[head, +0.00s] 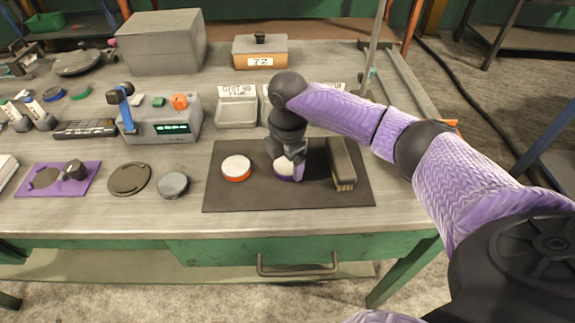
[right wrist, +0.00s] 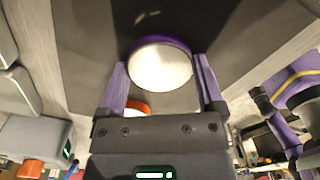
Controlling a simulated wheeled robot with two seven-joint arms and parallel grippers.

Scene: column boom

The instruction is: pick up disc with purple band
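The disc with the purple band (head: 287,170) lies on the dark mat (head: 222,200), with a pale top. My right gripper (head: 291,158) is over it, pointing down, and hides part of it. In the right wrist view, the disc (right wrist: 161,66) shows at the fingertips of my right gripper (right wrist: 160,68), one finger on each side. The fingers are apart and look open; whether they touch its rim I cannot tell. My left gripper is not in view.
A disc with an orange-red band (head: 236,168) lies left on the mat, and a brush-like block (head: 341,164) lies right. A grey puck (head: 173,185) and a dark round plate (head: 129,179) lie left of the mat. A grey device (head: 163,120) and metal trays (head: 237,106) stand behind.

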